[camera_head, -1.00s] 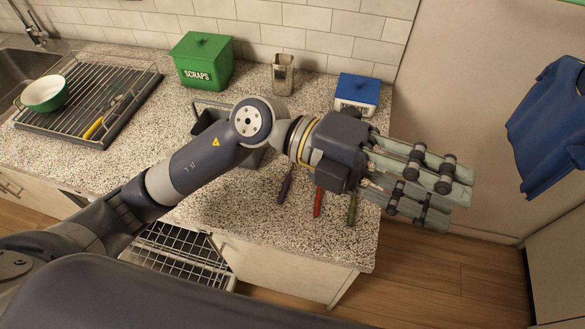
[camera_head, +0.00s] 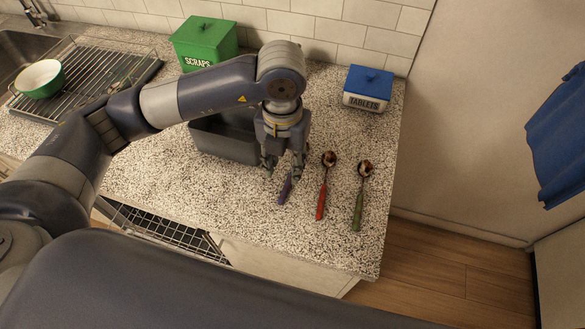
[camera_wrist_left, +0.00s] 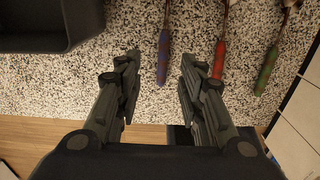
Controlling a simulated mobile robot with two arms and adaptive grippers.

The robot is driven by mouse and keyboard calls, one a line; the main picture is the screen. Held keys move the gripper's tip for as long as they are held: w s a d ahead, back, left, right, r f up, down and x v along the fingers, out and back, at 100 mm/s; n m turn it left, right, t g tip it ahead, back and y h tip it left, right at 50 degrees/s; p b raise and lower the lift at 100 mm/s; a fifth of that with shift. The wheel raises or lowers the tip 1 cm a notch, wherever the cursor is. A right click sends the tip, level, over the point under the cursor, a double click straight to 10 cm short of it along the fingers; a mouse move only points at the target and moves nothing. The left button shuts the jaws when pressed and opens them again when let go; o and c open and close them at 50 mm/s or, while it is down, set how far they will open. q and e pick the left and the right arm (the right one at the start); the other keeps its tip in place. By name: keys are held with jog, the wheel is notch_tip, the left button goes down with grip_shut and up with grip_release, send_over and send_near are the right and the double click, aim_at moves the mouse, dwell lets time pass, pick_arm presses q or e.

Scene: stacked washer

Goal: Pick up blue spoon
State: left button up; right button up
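The blue spoon lies on the speckled counter. Its blue-purple handle (camera_head: 285,189) shows below my left gripper (camera_head: 283,172) in the head view, and its upper part is hidden behind the gripper. My left gripper points down and is open. In the left wrist view, the handle (camera_wrist_left: 163,58) appears between the tips of the two parted fingers (camera_wrist_left: 160,72), with space on both sides. Whether the fingertips are level with the handle or above it I cannot tell. My right gripper is not in view.
A red-handled spoon (camera_head: 322,203) and a green-handled spoon (camera_head: 358,210) lie to the right. A dark grey bin (camera_head: 222,149) stands close on the left. A blue-lidded tablets box (camera_head: 367,91) and green scraps box (camera_head: 203,43) stand behind. The counter's front is clear.

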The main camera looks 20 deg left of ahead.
aim_at(287, 184)
pick_arm(q)
jog(key=shift+f, duration=0.3)
jog(key=f, duration=0.1)
jog(key=f+p, duration=0.1)
jog(key=f, duration=0.1)
jog(key=f+p, duration=0.1)
jog(key=f, duration=0.1)
jog(key=shift+s+d, duration=0.1)
jog(key=shift+d, duration=0.15)
jog(key=shift+f, duration=0.25)
grip_shut()
